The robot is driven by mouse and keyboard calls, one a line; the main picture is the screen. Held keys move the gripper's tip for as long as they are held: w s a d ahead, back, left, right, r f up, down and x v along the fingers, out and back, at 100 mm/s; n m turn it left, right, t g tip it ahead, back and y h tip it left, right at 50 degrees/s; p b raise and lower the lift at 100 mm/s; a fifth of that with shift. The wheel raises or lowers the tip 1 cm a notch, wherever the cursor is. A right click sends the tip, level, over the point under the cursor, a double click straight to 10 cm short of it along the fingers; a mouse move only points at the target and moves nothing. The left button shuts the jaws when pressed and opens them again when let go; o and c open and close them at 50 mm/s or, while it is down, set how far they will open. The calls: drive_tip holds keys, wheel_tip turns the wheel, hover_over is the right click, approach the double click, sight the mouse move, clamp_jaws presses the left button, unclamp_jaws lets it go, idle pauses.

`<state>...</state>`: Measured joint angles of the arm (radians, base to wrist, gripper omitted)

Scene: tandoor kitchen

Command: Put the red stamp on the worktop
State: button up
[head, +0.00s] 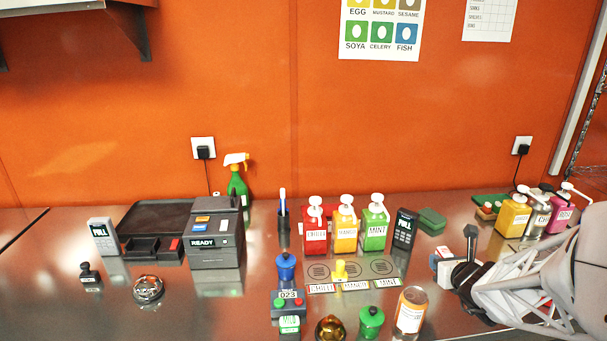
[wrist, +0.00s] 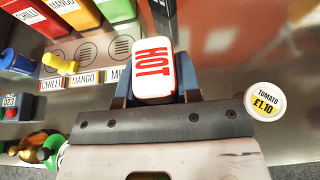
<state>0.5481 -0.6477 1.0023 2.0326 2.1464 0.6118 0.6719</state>
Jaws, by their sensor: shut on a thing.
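The red stamp, a white block with red edges and red HOT lettering (wrist: 153,70), is between my gripper's fingers (wrist: 155,92). In the head view its pale, red-marked body (head: 441,262) shows at the right, partly covered by my gripper (head: 452,268). My gripper is shut on it. The steel worktop (head: 200,315) spreads below and to the left. Whether the stamp touches the worktop cannot be told.
Chilli, mango and mint bottles (head: 345,232) stand behind a labelled plate (head: 318,272) holding a yellow-knobbed piece (head: 340,270). The worktop's left front has free room.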

hover_over(432, 299)
drive_tip(key=shift+a+f, duration=0.1)
drive_tip(key=shift+f, duration=2.65)
drive_tip(key=shift+f, duration=0.15)
drive_tip(key=shift+f, duration=1.95)
drive_tip(key=shift+f, duration=0.1)
drive_tip(key=o, duration=0.9)
drive_tip(key=shift+v, duration=3.85)
